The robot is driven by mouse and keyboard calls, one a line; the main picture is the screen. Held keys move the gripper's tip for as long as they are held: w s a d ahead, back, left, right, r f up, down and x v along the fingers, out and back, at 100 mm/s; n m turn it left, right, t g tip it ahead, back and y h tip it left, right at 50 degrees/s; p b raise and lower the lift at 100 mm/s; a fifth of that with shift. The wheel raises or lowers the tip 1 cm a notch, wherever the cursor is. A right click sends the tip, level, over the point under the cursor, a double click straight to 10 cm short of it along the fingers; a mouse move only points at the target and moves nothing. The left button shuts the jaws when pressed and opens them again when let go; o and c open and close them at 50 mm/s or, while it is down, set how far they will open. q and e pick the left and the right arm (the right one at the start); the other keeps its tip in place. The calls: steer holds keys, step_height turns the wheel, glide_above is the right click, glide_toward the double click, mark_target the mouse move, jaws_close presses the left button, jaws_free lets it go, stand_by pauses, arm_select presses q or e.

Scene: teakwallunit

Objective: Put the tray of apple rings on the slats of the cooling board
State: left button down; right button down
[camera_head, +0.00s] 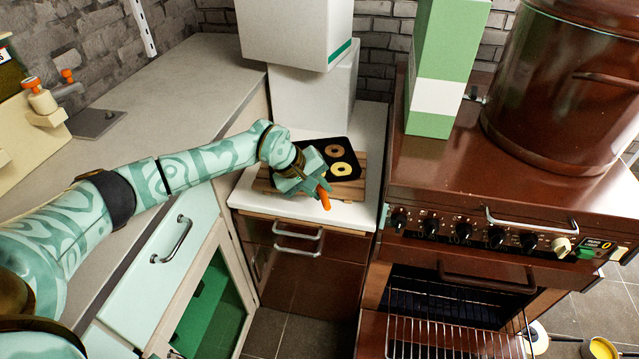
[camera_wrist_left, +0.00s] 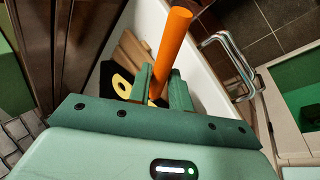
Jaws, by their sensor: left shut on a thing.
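The black tray (camera_head: 352,156) carries apple rings: a yellow one (camera_head: 341,169) and a browner one (camera_head: 334,151) show. It lies over the wooden slatted cooling board (camera_head: 350,190) on the white counter; I cannot tell if it touches the slats. My left gripper (camera_head: 318,187) is at the tray's near side, shut on its orange handle (camera_head: 325,201). In the left wrist view the handle (camera_wrist_left: 171,45) stands between the fingers (camera_wrist_left: 162,88), with the tray (camera_wrist_left: 107,76) and board (camera_wrist_left: 132,50) behind. The gripper hides part of the tray. My right gripper is out of view.
White boxes (camera_head: 312,100) stand behind the board. To the right is a brown stove (camera_head: 450,170) with a green-and-white box (camera_head: 440,90) and a large brown pot (camera_head: 565,85). A grey worktop (camera_head: 180,100) lies left. A little white counter is clear around the board.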

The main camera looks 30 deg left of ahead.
arm_select(q)
steer(key=shift+f+b, duration=0.35)
steer(key=shift+f, duration=0.25)
stand_by(0.4)
steer(key=c, duration=1.2)
jaws_free()
steer(key=p+v, duration=0.4)
steer(key=v, duration=1.2)
steer(key=shift+s+a, duration=0.1)
steer(key=shift+s, duration=0.1)
